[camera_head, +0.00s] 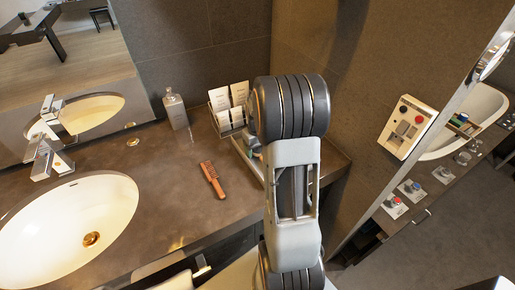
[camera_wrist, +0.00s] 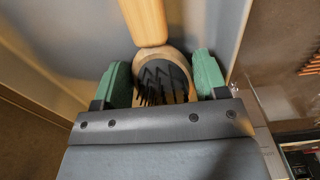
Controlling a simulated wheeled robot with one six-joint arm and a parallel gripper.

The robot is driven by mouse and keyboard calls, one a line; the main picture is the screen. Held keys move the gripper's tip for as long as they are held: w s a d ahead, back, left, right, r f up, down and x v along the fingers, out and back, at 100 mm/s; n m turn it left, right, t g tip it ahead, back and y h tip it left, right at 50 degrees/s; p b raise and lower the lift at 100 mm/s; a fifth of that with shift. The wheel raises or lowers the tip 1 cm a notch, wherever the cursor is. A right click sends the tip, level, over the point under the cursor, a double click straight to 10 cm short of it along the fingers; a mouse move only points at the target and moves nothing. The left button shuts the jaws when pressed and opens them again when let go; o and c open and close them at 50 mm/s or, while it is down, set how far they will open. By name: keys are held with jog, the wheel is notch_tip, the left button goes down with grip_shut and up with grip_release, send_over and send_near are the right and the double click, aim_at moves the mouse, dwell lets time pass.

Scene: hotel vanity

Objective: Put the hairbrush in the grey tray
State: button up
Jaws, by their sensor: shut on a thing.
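My gripper (camera_wrist: 164,78) has green fingers and is shut on the hairbrush (camera_wrist: 148,22) at its head, in the wrist view. The brush has a pale wooden handle pointing up the picture and black bristles facing the camera. The grey tray (camera_wrist: 72,28) spreads behind the brush, with its raised edge on the right. I cannot tell whether the brush touches the tray floor. In the head view, part of the tray's pale rim (camera_head: 246,157) shows left of my arm, which hides the gripper, the brush and most of the tray.
A brown comb (camera_head: 212,180) lies on the counter left of the tray. A card rack (camera_head: 229,108) and a soap bottle (camera_head: 176,110) stand at the back. A white sink (camera_head: 65,225) and tap (camera_head: 48,155) are at left. A wall stands right of my arm.

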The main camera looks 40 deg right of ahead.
jog(key=shift+f, duration=0.2)
jog(key=o, duration=0.7)
notch_tip(320, 180, up, 12)
jog(key=s+a+t, duration=0.1)
jog(key=s+a, duration=0.3)
jog(key=a, duration=0.2)
jog(key=s+a+n+t, duration=0.1)
jog(key=s+a, duration=0.3)
jog(key=a, duration=0.3)
jog(key=s+a+t, duration=0.1)
jog(key=s+a, duration=0.3)
jog(key=a, duration=0.2)
jog(key=shift+s+a+r+n+t, duration=0.2)
jog(key=shift+s+r+n+t, duration=0.1)
